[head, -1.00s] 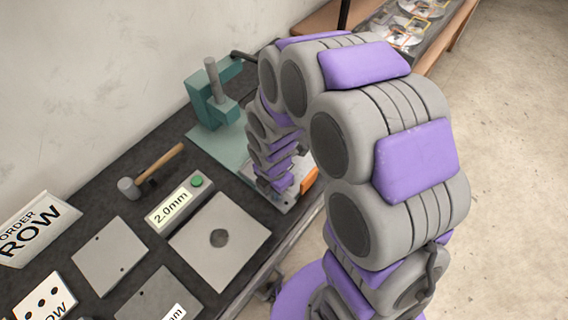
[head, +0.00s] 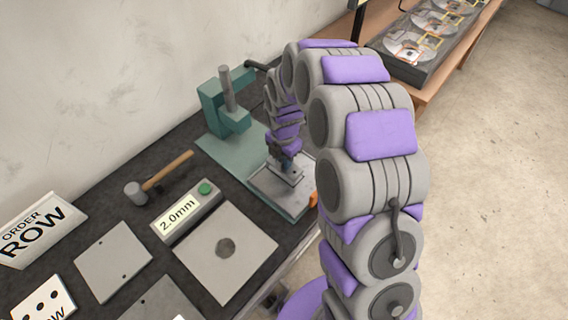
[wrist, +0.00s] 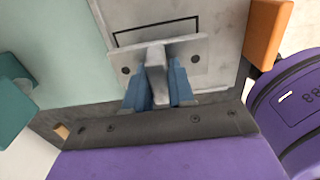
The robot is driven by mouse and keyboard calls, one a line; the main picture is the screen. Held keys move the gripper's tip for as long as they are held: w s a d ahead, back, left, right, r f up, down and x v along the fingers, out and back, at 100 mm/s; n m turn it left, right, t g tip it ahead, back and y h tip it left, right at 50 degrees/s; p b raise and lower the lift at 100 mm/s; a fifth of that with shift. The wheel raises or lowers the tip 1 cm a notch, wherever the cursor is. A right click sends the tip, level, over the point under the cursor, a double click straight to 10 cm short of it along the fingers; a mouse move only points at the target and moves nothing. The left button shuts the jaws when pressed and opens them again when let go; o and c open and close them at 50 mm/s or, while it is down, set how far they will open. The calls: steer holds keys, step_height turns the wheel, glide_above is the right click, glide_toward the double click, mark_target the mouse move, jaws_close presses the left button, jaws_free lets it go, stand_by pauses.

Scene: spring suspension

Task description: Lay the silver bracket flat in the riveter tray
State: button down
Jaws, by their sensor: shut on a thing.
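The silver bracket (wrist: 190,55) is a pale plate with holes and a raised tab. In the wrist view my gripper (wrist: 160,88) has its blue fingers shut on that tab, and the plate looks roughly level. The bracket lies over the riveter tray (wrist: 222,25), partly covering a black outline on the tray floor; whether it touches the floor is unclear. In the head view my gripper (head: 287,164) points down over the tray (head: 262,186), beside the teal riveter (head: 212,108). The fingers hide part of the bracket.
An orange block (wrist: 262,35) is at the tray's right side. On the dark bench are a hammer (head: 160,180), a 2.0mm display box (head: 185,212), a grey plate with a round dark spot (head: 215,270) and flat plates (head: 112,262). A wall stands behind the bench.

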steer(key=shift+w+a, duration=0.1)
steer(key=shift+w, duration=0.15)
steer(key=f, duration=0.3)
steer(key=shift+w+d+f+b, duration=0.1)
steer(key=shift+d+f+b, duration=0.2)
steer(key=shift+d+b, duration=0.1)
steer(key=shift+a, duration=0.1)
steer(key=c, duration=1.2)
jaws_free()
steer(key=shift+a, duration=0.15)
steer(key=shift+o, duration=1.2)
